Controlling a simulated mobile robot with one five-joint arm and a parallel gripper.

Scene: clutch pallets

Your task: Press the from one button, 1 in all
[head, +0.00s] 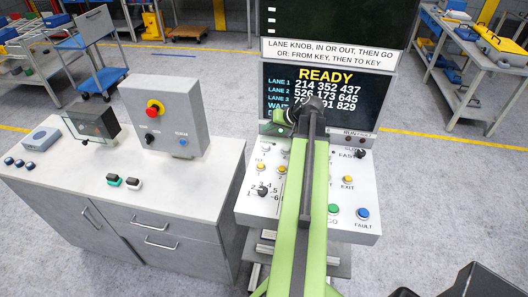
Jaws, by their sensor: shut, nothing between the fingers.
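The control panel (308,228) is a sloped light-grey console under a dark screen. On its left side sit two yellow buttons, a left one (261,166) and a right one (281,170), with small pale buttons (265,149) above them. The labels there are too small to read surely, so I cannot tell which is the from one button. My green arm reaches up over the middle of the panel and hides part of it. Its dark wrist joint is in front of the screen (338,112), which reads READY. My gripper's fingers are hidden behind the arm.
The panel also carries a black lane knob (262,190), a yellow EXIT button (347,179), a green button (333,209), a blue FAULT button (362,213) and a black switch (360,153). A grey cabinet (60,205) with a red-button box (165,120) stands left.

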